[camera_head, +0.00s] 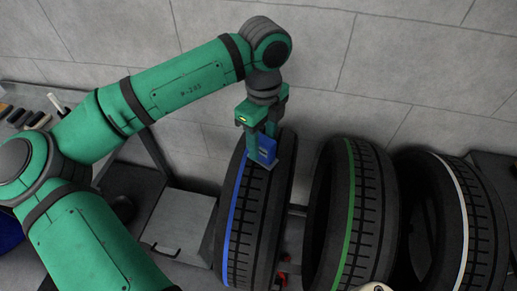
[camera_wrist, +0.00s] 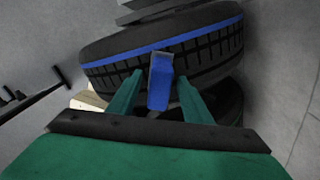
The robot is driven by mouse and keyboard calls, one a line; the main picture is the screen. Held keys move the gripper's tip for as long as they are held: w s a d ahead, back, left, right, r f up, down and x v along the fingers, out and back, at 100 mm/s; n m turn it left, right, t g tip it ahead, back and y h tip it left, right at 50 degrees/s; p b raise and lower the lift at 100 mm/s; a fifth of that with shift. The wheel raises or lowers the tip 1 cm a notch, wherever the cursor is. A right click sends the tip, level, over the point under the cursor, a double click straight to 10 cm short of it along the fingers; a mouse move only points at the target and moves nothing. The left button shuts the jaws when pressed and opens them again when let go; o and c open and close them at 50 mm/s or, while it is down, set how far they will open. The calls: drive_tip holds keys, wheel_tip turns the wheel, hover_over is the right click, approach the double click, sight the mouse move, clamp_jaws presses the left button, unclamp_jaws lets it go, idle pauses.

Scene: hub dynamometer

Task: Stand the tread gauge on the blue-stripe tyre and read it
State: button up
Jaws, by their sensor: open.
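The blue-stripe tyre (camera_head: 247,215) stands upright at the left of a row of tyres. The tread gauge (camera_head: 265,150), a small blue block on a grey foot, is on top of its tread. My gripper (camera_head: 261,140) is above the tyre with its fingers pointing down around the gauge. In the wrist view, the gauge (camera_wrist: 160,80) stands between my gripper's two green fingers (camera_wrist: 160,92), with a gap visible on each side. The tyre (camera_wrist: 205,55) lies behind it with its blue stripe. I cannot read the gauge's display.
A green-stripe tyre (camera_head: 350,215) and a white-stripe tyre (camera_head: 455,215) stand to the right. A grey box (camera_head: 178,220) is left of the blue-stripe tyre. A tray of small items (camera_head: 30,118) is at the far left. A grey wall (camera_head: 385,70) rises close behind.

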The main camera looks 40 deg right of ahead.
wheel_tip(320, 180, up, 10)
drive_tip(key=shift+f, duration=0.1)
idle(0.9)
